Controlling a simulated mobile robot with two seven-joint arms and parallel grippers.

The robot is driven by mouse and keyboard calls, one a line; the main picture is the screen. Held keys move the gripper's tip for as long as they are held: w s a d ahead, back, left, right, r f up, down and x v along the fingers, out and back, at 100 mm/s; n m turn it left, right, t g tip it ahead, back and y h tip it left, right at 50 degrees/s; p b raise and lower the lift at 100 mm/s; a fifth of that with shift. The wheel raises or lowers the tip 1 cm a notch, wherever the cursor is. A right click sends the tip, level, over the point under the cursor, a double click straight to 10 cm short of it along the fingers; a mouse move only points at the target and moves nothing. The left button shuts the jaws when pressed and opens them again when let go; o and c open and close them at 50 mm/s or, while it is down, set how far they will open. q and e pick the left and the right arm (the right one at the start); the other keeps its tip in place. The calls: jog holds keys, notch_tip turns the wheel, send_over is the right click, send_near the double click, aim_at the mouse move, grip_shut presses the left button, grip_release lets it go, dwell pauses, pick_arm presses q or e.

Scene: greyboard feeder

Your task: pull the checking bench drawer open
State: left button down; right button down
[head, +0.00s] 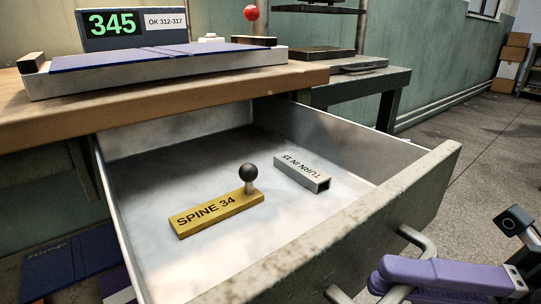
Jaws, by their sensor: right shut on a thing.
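The checking bench drawer (335,247) stands well out from under the wooden bench top (170,103), and its inside shows. Its front panel carries a metal bar handle (416,238). My right gripper (383,275), with purple fingers, is shut on the handle at the lower right; the fingers hide the handle's middle. In the drawer lie a yellow block marked SPINE 34 (215,213) with a dark ball knob, and a grey hollow bar marked TURN IN 15 (302,172). My left gripper is not in view.
A gauge with a green 345 display (112,22) and a blue-topped plate (165,57) stand on the bench. A dark side table (360,90) stands behind the drawer. Blue boards (65,270) lie below at left.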

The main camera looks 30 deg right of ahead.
jog(key=shift+s, duration=0.1)
dwell(0.3)
jog(key=c, duration=0.9)
grip_release()
jog(key=v, duration=1)
